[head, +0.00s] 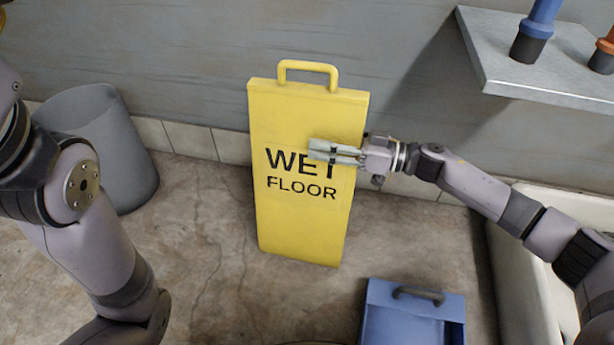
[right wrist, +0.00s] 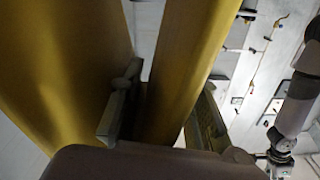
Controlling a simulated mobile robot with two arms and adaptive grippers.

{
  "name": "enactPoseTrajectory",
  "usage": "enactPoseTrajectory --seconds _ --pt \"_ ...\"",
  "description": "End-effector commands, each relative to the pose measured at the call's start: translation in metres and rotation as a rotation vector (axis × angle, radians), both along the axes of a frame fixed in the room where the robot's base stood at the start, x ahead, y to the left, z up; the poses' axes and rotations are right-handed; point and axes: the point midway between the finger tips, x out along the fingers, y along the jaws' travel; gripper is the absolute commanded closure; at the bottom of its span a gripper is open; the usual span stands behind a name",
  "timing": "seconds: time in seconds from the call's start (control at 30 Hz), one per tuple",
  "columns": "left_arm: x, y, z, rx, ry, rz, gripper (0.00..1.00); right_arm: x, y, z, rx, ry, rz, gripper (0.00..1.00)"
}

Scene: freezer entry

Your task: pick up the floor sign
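The yellow floor sign (head: 305,225) reads WET FLOOR and stands upright, with a handle loop on top. My right gripper (head: 312,150) reaches in from its right side at the height of the lettering, with one finger across the front. In the right wrist view the near panel (right wrist: 195,45) lies between my two parted fingers (right wrist: 165,115), and the other panel (right wrist: 65,65) is to the left. A light sliver shows beside the right finger, so the fingers do not look clamped. My left arm shows at the left; its gripper is out of frame.
A grey bin (head: 115,140) stands left of the sign by the wall. A blue box with a dark handle (head: 415,315) is on the floor in front, to the right. A metal shelf (head: 550,78) with bottles is at upper right, above a white basin (head: 530,290).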

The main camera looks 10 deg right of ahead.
Motion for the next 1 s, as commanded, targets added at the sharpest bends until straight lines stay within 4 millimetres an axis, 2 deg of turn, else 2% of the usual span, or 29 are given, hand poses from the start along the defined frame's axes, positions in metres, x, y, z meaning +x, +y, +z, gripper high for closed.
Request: enactPoseTrajectory --seconds 0.17,0.63,1.0 --pt "0.0001 -0.0001 0.0008 0.000 0.000 0.000 0.60 0.0002 -0.0002 0.0011 0.000 0.000 0.000 0.70" --pt "-0.0002 -0.0002 0.0007 0.001 -0.001 0.000 0.60 0.0002 -0.0006 0.0008 0.000 0.000 -0.001 1.00" --pt "-0.0001 -0.0002 0.0007 0.001 0.000 0.000 0.60 0.0002 -0.0007 0.0007 0.000 0.000 -0.001 1.00"
